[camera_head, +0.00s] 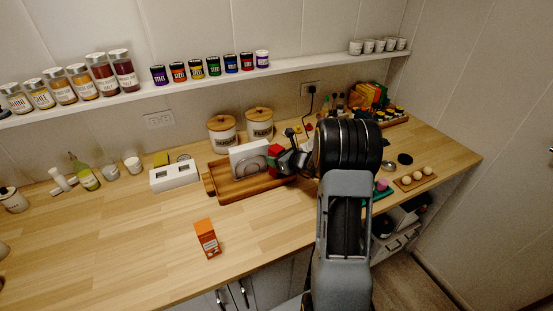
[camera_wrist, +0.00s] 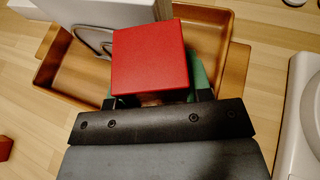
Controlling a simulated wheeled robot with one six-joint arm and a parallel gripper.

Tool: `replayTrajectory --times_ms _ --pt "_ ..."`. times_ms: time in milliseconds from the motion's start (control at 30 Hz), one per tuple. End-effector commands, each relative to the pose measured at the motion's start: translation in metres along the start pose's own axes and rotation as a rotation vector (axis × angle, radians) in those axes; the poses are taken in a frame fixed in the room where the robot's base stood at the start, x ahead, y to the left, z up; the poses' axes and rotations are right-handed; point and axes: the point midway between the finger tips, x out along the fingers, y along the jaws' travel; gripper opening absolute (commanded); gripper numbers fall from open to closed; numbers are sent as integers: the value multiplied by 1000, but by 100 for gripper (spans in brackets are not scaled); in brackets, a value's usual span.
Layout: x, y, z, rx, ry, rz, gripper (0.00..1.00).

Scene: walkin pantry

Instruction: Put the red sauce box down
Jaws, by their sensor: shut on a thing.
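The red sauce box (camera_head: 274,150) is held in my gripper (camera_head: 283,161), over the right part of the wooden tray (camera_head: 237,195). In the wrist view the box's red top (camera_wrist: 150,62) faces the camera, with green showing at its sides. My gripper (camera_wrist: 158,100) is shut on it, and the fingertips are mostly hidden behind the box. The wooden tray (camera_wrist: 222,70) lies below, and I cannot tell whether the box touches it.
A holder with white napkins (camera_head: 248,159) stands in the tray, close left of the box. An orange carton (camera_head: 207,238) stands on the counter (camera_head: 150,240) in front. Two wooden-lidded canisters (camera_head: 260,122) stand behind. The front left counter is mostly clear.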

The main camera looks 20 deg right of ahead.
Motion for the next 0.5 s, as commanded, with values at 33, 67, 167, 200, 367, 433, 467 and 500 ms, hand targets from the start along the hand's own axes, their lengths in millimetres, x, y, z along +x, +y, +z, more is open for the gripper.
replayTrajectory --times_ms 33,67,167,200,367,433,467,500 --pt "0 0 0 0 -1 0 18" --pt "0 0 -1 0 -1 0 18" --pt "2 0 -4 0 -1 0 18" --pt "2 0 -5 -1 -1 0 18" --pt "1 0 -3 0 0 0 61" --pt "1 0 -3 0 0 0 68" --pt "1 0 -3 0 0 0 70" --pt "1 0 -3 0 0 0 71"
